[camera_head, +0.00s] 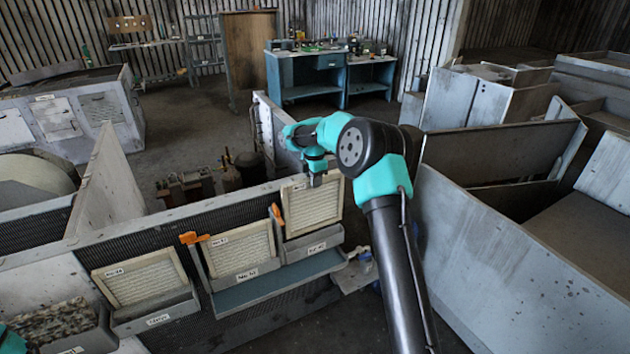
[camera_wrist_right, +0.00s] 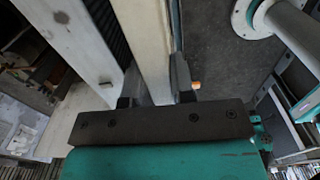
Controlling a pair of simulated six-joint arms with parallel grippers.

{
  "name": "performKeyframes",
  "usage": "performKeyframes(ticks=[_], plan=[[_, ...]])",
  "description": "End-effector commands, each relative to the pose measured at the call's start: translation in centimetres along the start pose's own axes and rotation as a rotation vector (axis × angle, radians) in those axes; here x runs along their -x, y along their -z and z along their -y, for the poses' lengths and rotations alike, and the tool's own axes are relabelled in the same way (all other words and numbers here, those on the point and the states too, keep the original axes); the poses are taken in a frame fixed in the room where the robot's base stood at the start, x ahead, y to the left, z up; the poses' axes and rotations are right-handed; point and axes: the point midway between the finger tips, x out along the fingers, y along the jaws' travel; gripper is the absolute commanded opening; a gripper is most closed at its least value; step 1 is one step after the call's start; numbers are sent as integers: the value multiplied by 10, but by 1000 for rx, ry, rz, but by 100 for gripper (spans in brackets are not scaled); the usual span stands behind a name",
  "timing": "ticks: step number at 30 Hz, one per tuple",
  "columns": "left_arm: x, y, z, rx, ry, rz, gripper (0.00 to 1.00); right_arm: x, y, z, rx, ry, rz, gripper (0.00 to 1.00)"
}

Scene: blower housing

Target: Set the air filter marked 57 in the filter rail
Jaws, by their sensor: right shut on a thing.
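Three cream pleated filters in pale frames show in the head view. The right-hand filter (camera_head: 311,206) stands nearly upright, its lower edge at a grey labelled holder (camera_head: 314,244); I cannot tell whether it is seated. My right gripper (camera_head: 314,179) is shut on its top edge. In the right wrist view the filter (camera_wrist_right: 146,45) lies between the jaws (camera_wrist_right: 157,98). The middle filter (camera_head: 240,250) leans in a grey frame with an orange clip (camera_head: 195,238). The left filter (camera_head: 139,278) leans in another holder (camera_head: 155,314). Filter numbers are too small to read surely. My left gripper is out of view.
A second orange clip (camera_head: 277,214) stands between the middle and right filters. A blue-grey shelf (camera_head: 278,291) runs below them. A bin of grey pieces (camera_head: 55,325) is at lower left. Grey panels (camera_head: 500,265) crowd the right. A blue workbench (camera_head: 307,78) stands behind.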

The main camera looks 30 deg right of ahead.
Motion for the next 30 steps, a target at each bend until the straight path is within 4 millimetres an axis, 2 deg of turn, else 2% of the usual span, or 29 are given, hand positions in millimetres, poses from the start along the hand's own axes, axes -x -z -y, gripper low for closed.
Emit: performKeyframes(ticks=[7,21,30], plan=[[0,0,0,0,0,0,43,-8,0,0,-1,1,0,0],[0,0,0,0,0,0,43,-37,0,0,-1,0,0,0],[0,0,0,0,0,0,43,-40,0,0,-1,0,0,0]])
